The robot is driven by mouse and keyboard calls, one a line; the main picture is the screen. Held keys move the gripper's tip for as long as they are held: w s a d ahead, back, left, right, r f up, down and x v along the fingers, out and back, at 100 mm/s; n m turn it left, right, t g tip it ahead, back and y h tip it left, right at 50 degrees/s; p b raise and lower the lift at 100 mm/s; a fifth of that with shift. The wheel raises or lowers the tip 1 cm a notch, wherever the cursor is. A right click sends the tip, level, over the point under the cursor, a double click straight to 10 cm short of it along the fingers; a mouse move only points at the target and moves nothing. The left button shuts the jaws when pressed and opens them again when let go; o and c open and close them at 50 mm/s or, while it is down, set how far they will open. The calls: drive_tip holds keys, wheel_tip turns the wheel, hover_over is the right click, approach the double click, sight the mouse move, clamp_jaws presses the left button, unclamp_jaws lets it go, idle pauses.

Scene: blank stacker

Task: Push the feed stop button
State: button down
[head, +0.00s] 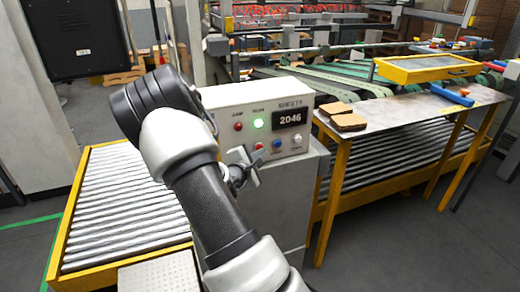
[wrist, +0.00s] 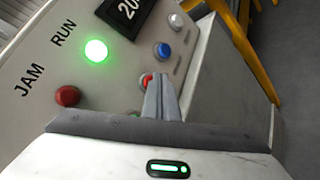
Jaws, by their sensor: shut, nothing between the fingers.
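A grey control panel carries a row of push buttons: red (head: 259,146), blue (head: 277,144) and white (head: 297,138). Their labels are too small to read, so I cannot confirm which is feed stop. My gripper (head: 248,158) is shut and empty, in front of the panel at the lower left of this row. In the wrist view the closed fingertips (wrist: 158,78) overlap the right side of the red button (wrist: 146,80); I cannot tell whether they touch it. The blue button (wrist: 162,49) and white button (wrist: 176,20) are clear of the fingers.
Above the buttons are a red JAM lamp (head: 238,127), a lit green RUN lamp (head: 259,124) and a display (head: 290,118) reading 2046. A roller conveyor (head: 115,190) lies left. A yellow-legged table (head: 400,112) with brown stacks (head: 347,122) stands right.

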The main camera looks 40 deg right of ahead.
drive_tip(key=shift+w, duration=0.3)
drive_tip(key=shift+s, duration=0.15)
idle(0.4)
drive_tip(key=shift+s+a+p, duration=0.15)
drive_tip(key=shift+s+p, duration=0.15)
drive_tip(key=shift+s, duration=0.45)
drive_tip(key=shift+s+a+p, duration=0.15)
drive_tip(key=shift+s+a, duration=0.05)
drive_tip(key=shift+s, duration=0.6)
drive_tip(key=shift+s+a+p, duration=0.1)
drive_tip(key=shift+s+a, duration=0.1)
drive_tip(key=shift+s, duration=0.65)
drive_tip(key=shift+s+a+p, duration=0.15)
drive_tip(key=shift+s+a, duration=0.05)
drive_tip(key=shift+s, duration=0.6)
